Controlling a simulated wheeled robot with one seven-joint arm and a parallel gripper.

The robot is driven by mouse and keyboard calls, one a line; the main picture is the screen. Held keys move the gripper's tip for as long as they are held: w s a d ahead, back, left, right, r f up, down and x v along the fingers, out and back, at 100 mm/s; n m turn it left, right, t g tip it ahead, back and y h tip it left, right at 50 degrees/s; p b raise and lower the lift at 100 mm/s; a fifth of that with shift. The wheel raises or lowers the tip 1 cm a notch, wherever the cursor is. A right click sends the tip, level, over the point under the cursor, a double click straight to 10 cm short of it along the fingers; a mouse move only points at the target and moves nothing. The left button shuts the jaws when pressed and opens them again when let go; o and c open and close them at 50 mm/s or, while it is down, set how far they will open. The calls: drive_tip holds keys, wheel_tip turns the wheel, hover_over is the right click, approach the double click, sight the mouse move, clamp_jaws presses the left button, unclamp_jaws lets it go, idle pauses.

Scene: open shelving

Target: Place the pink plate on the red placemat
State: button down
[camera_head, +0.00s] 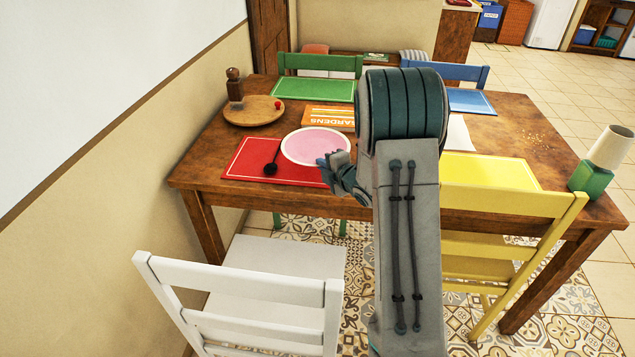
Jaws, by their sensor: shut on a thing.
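The pink plate (315,145) has a pale rim and shows over the upper right part of the red placemat (240,163). I cannot tell whether the plate touches the mat or is held just above it. My gripper (329,163) is at the plate's lower right edge, shut on it. My arm hides the area to the right of the gripper. A dark round-headed utensil (271,168) lies on the red placemat, just left of the plate.
A round wooden board (245,114) with a pepper mill (235,85) stands behind left. An orange book (322,117) lies behind the plate. Green (300,90) and yellow (488,171) placemats lie on the wooden table.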

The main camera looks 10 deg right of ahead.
sight(319, 190)
drive_tip(key=shift+s+a+f, duration=0.2)
drive_tip(key=shift+a, duration=0.2)
drive_tip(key=shift+s+a+f, duration=0.15)
drive_tip(key=shift+a+f, duration=0.05)
drive_tip(key=shift+a, duration=0.15)
drive_tip(key=shift+f, duration=2.05)
drive_tip(key=shift+f, duration=0.1)
drive_tip(key=c, duration=1.9)
unclamp_jaws()
drive_tip(key=shift+s, duration=0.1)
drive_tip(key=shift+f, duration=0.1)
